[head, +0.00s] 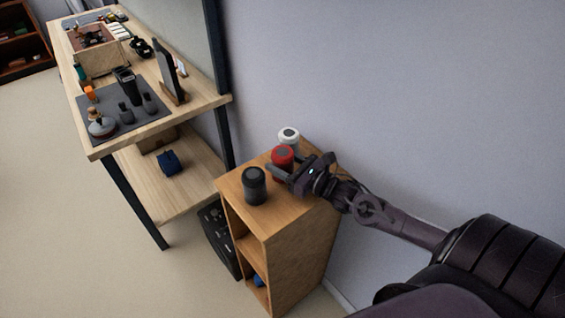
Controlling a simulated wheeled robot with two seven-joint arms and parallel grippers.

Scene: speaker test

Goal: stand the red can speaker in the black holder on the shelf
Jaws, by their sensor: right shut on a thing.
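The red can speaker (283,155) stands upright at the top of the small wooden shelf unit (267,219), between a white can and a black can. My right gripper (277,174) reaches in from the right and is shut on the red speaker, its fingers around the lower part. The fingers hide the speaker's base, so I cannot tell whether it touches the shelf top. I cannot clearly make out the black holder on this shelf. My left gripper is not in view.
A white can speaker (289,136) stands just behind the red one. A black can speaker (255,187) stands in front, to the left. A wooden workbench (190,112) with a grey mat (88,125) and several items is at left. The wall runs close behind the shelf unit.

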